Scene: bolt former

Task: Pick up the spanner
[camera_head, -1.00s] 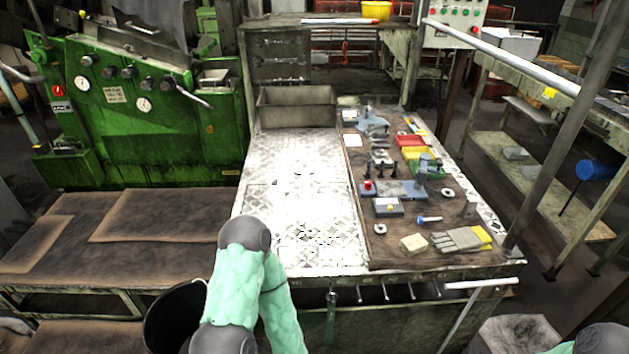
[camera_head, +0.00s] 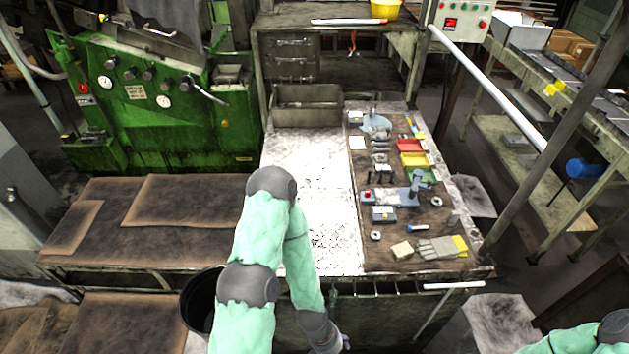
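I cannot make out a spanner for certain. Thin tools or hooks (camera_head: 402,289) hang along the front edge of the workbench (camera_head: 345,268); they are too small to tell apart, and my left arm covers part of that edge. My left arm rises from the bottom, bends over the bench's left front corner and comes down in front of the bench. Its wrist is at the bottom edge, and the gripper fingers do not show. Only part of my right arm shows at the bottom right corner; its gripper is out of view.
The bench's white left half is clear. A black bucket (camera_head: 197,305) stands at lower left, partly behind my arm.

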